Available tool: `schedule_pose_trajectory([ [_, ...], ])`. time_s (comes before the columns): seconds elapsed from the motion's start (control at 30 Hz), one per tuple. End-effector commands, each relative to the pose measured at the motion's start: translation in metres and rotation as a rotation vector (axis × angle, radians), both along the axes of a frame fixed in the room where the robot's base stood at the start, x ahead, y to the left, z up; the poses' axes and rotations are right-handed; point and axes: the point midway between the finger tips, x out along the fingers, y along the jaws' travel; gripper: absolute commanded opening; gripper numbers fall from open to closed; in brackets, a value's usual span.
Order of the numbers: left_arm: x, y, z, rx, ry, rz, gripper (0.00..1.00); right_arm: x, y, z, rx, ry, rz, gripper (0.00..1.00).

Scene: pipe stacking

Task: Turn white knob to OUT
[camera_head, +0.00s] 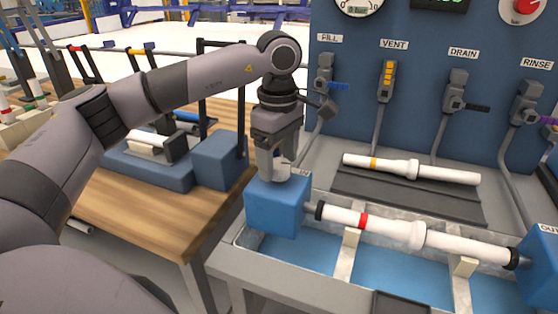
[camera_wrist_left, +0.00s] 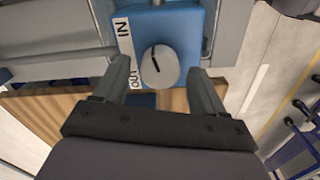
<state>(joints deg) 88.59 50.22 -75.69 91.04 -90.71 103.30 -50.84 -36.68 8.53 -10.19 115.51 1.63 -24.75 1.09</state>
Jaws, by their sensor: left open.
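The white knob (camera_wrist_left: 160,67) sits on top of a blue block (camera_wrist_left: 180,28), between my left fingers in the left wrist view. A black line on the knob points toward the top of that view. The IN label (camera_wrist_left: 123,28) and the OUT label (camera_wrist_left: 133,72) run along the block's left edge there. My left gripper (camera_wrist_left: 160,80) is open with one finger on each side of the knob; whether they touch it I cannot tell. In the head view my left gripper (camera_head: 277,172) points down over the blue block (camera_head: 275,212) and mostly hides the knob. My right gripper is not in view.
A white pipe with a red band (camera_head: 370,224) runs from the block to another blue block (camera_head: 541,265) at right. Another white pipe (camera_head: 435,171) lies on a dark mat. Valves labelled FILL, VENT, DRAIN and RINSE line the blue panel (camera_head: 425,70). A wooden table (camera_head: 150,213) stands left.

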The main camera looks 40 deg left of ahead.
Motion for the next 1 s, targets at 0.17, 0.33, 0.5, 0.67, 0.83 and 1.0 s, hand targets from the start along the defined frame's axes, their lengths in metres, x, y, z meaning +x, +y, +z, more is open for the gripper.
schedule_pose_trajectory([
  [0.17,-0.0002,0.0,-0.0086,0.0,0.0,0.0,0.71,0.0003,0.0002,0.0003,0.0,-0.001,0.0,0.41],
  [0.33,-0.0001,-0.0001,-0.0087,-0.001,0.0,0.0,0.71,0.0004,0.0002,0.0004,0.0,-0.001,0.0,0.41],
  [0.5,-0.0001,-0.0002,-0.0084,-0.001,0.0,0.0,0.25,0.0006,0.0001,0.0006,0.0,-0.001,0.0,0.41],
  [0.67,-0.0001,-0.0004,-0.0082,-0.001,0.0,0.001,0.15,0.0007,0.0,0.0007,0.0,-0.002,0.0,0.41],
  [0.83,-0.0001,-0.0005,-0.008,-0.002,0.0,0.022,0.15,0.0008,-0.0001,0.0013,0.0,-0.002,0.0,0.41],
  [1.0,-0.0001,-0.0006,-0.0075,-0.002,0.0,0.089,0.15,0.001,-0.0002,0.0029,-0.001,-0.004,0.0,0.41],
])
